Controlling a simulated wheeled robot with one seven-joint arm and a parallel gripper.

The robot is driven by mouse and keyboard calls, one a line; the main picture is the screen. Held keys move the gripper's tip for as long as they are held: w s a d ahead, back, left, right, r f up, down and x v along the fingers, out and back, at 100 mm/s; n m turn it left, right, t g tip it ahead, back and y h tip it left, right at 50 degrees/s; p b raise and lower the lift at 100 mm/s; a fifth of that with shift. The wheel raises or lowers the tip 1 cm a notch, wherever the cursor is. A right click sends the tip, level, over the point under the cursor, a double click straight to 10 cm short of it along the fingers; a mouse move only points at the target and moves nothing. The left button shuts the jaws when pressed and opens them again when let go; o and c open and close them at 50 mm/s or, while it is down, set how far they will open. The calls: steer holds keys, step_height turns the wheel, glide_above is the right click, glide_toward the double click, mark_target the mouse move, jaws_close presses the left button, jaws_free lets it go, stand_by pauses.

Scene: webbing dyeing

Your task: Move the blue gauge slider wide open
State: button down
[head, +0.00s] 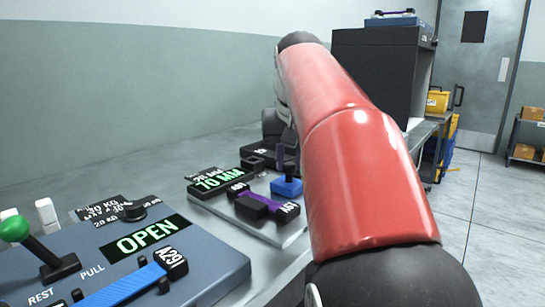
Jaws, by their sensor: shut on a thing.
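The blue gauge slider (287,187) sits on the right side of a light grey gauge unit (287,235), beside a purple strap (262,201) with dark end blocks. A green display (217,181) on this unit reads "10 MM". My gripper (284,160) is small and dark, partly hidden behind my red arm. Its fingers come down over the slider's upright part and look shut on it. The exact contact is hard to see.
A nearer blue-grey unit (210,275) has an "OPEN" display (147,236), a green-knobbed lever (14,229) and a blue strap (122,288). A black cabinet (375,85) stands behind my arm. Yellow boxes (437,101) are at right. The right floor is clear.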

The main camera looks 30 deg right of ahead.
mark_target(293, 188)
steer(key=shift+d, duration=0.15)
steer(key=c, duration=1.2)
jaws_free()
steer(key=shift+d, duration=0.1)
steer(key=p+v, duration=0.2)
steer(key=v, duration=0.5)
steer(key=shift+s+r, duration=0.1)
steer(key=shift+r, duration=0.25)
